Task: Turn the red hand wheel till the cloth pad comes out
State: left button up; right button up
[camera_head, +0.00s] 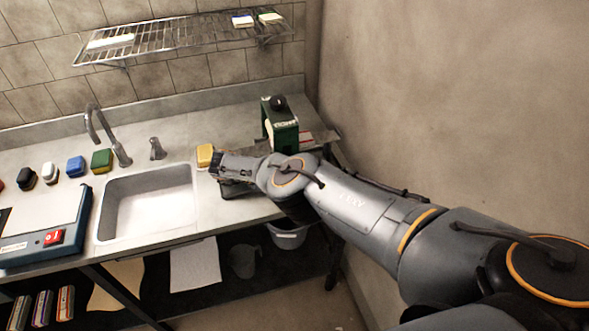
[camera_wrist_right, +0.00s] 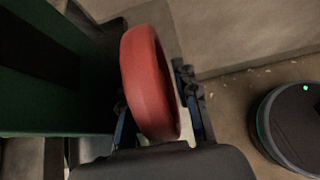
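The red hand wheel (camera_wrist_right: 150,85) fills the middle of the right wrist view, beside a dark green body (camera_wrist_right: 40,90). My right gripper (camera_wrist_right: 160,115) has one finger on each side of the wheel's rim. A pale strip shows between the rim and the right-hand finger, so I cannot tell whether it grips. In the head view a green device (camera_head: 280,130) with a black top knob stands at the counter's right end, behind my right arm. The wheel is hidden there, and I cannot make out a cloth pad. My left gripper is not in view.
The sink (camera_head: 148,205) and faucet (camera_head: 105,135) are left of my right arm. A yellow sponge (camera_head: 204,155) lies close to the arm's left end. A blue-based device (camera_head: 45,235) with a red switch sits at far left. The wall (camera_head: 450,90) rises on the right.

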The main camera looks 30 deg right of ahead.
jog(key=r, duration=0.9)
jog(key=shift+s+d, duration=0.15)
jog(key=shift+d, duration=0.15)
jog(key=shift+r, duration=0.1)
jog(key=shift+a, duration=0.1)
